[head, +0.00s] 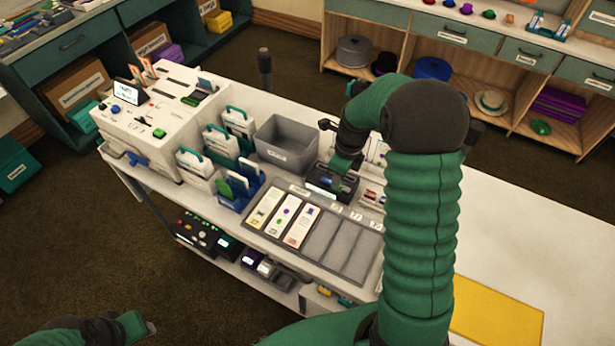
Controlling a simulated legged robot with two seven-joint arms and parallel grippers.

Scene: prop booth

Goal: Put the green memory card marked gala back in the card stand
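A blue stand (232,203) on the white counter holds upright flat pieces, green (238,184) and dark blue; it looks like the card stand. No lettering is readable at this size, so I cannot tell which piece, if any, is the card marked gala. My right gripper (344,165) points down at a small black device (323,190), right of the stand and in front of the grey bin. Its fingertips are too small to show whether they hold anything. My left gripper (140,326) is low at the bottom left, over the floor, away from the counter; its fingers are unclear.
A grey bin (287,140) and white caddies with teal handles (196,165) stand close around. A grey tray (327,245) with printed strips lies in front. A white console (158,120) fills the left end. The counter right of my arm is mostly clear, with a yellow sheet (497,314).

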